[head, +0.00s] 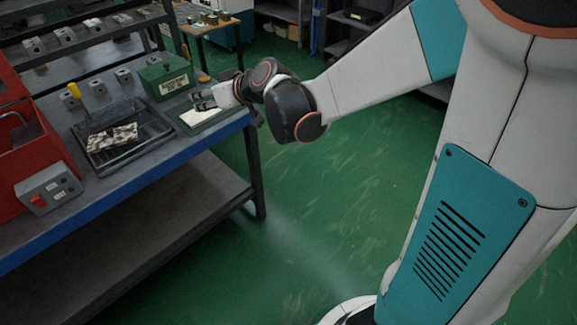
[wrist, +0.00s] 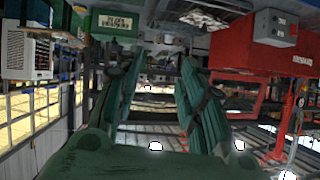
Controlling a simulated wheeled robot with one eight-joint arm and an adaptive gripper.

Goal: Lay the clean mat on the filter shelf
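A white, clean-looking mat (head: 200,115) lies in a shallow dark tray (head: 222,117) at the right end of the bench. My gripper (head: 203,99) is just above or beside the mat's far edge; contact cannot be told. In the wrist view my gripper (wrist: 158,68) has its two dark green fingers apart, with nothing seen between them. A dark-spotted mat (head: 113,137) lies on a black rack-like tray (head: 162,128) left of the white mat. It also shows at the top of the wrist view (wrist: 205,20). I cannot tell which surface is the filter shelf.
A green labelled box (head: 166,77) stands behind the white mat. A red cabinet (head: 40,150) and a grey switch box (head: 48,188) stand at the left. Several small grey blocks line the back. The green floor right of the bench is clear.

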